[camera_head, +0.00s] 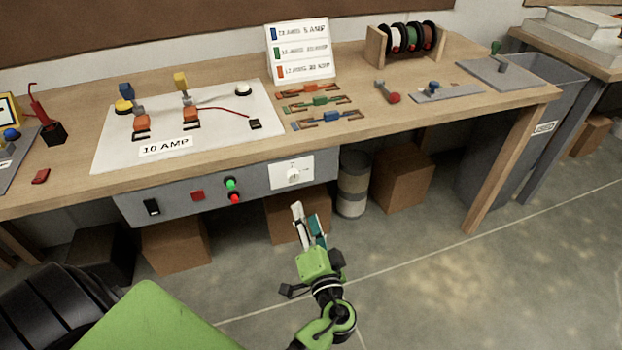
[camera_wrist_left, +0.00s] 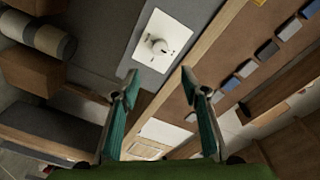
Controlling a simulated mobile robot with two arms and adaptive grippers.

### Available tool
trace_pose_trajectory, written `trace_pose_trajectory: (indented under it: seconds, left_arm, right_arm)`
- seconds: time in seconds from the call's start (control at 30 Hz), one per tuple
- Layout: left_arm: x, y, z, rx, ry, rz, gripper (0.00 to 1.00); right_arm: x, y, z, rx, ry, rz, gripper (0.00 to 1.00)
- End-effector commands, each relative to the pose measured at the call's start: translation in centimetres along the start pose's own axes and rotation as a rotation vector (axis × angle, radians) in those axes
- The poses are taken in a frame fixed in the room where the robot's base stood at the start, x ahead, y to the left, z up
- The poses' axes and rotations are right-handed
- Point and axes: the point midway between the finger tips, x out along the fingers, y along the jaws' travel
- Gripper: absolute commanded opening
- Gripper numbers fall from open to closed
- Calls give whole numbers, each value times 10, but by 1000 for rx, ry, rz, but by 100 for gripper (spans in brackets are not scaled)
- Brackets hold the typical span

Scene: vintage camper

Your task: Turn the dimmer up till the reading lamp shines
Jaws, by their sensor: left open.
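The dimmer is a round white knob (camera_head: 293,174) on a white plate in the grey panel under the bench's front edge. The left wrist view shows this knob (camera_wrist_left: 160,46) and its plate at upper middle, beyond the fingertips. My left gripper (camera_head: 307,214) is open and empty, below and in front of the knob, apart from it. In the left wrist view its two fingers (camera_wrist_left: 158,80) stand wide apart. No reading lamp is clearly recognisable; a small white dome (camera_head: 243,90) sits on the white board (camera_head: 222,132), and it cannot be told whether it is lit. My right gripper is out of view.
The grey panel (camera_head: 262,188) also carries a black switch (camera_head: 151,207), a red square and green and red lights. The wooden bench (camera_head: 440,110) holds fuses, spools and tools. Cardboard boxes (camera_head: 402,177) and a striped drum (camera_head: 353,184) stand beneath. Floor at right is open.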

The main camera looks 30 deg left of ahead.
Motion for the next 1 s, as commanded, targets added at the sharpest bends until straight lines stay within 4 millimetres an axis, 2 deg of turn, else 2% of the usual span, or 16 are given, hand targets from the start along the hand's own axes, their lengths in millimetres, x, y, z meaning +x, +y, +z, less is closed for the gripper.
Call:
trace_pose_trajectory:
  seconds: [0.23, 0.4, 0.6, 0.8, 1.0]
  left_arm:
    - [43, -3, -2, 3, 1, -2, 41]
    - [80, -2, -1, 3, 0, 0, 41]
    - [115, 0, -1, 4, 0, 1, 41]
    - [131, 1, 0, 2, 0, 3, 41]
    - [134, 2, 1, 3, -1, 4, 41]
  right_arm:
    - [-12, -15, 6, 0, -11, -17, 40]
    - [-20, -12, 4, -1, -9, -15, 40]
    - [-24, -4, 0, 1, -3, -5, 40]
    - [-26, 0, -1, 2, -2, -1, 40]
    - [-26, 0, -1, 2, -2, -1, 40]
